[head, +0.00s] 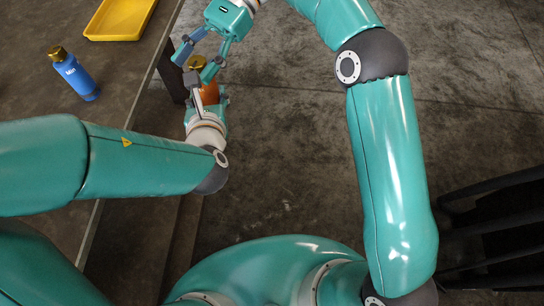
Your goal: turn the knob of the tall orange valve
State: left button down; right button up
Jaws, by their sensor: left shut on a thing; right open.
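The orange valve (211,92) is held off the table, past its right edge, with its gold knob (197,62) at the top. My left gripper (206,96) is shut on the orange body, which its fingers partly hide. My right gripper (195,64) comes down from above and is open, with its fingers on either side of the gold knob. I cannot tell whether either finger touches the knob.
A blue bottle-shaped thing (76,77) with a gold top lies or stands on the dark table (120,80) at the left. A yellow tray (120,38) is at the table's back. Bare floor lies right of the table. Dark bars (495,220) stand at the far right.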

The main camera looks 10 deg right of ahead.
jog(key=shift+m+t+y, duration=1.1)
jog(key=shift+m+t, duration=0.8)
jog(key=v, duration=1.2)
jog(key=s+f+m+h, duration=0.1)
jog(key=s+f, duration=0.3)
jog(key=f, duration=0.6)
jog(key=s+d+f+m+h, duration=0.1)
jog(key=s+f, duration=0.4)
jog(key=f, duration=0.5)
jog(key=s+f+m+h, duration=0.1)
jog(key=s+f+m, duration=0.2)
jog(key=f, duration=0.7)
jog(key=shift+s+f, duration=0.35)
jog(key=shift+s, duration=0.35)
jog(key=shift+d, duration=0.1)
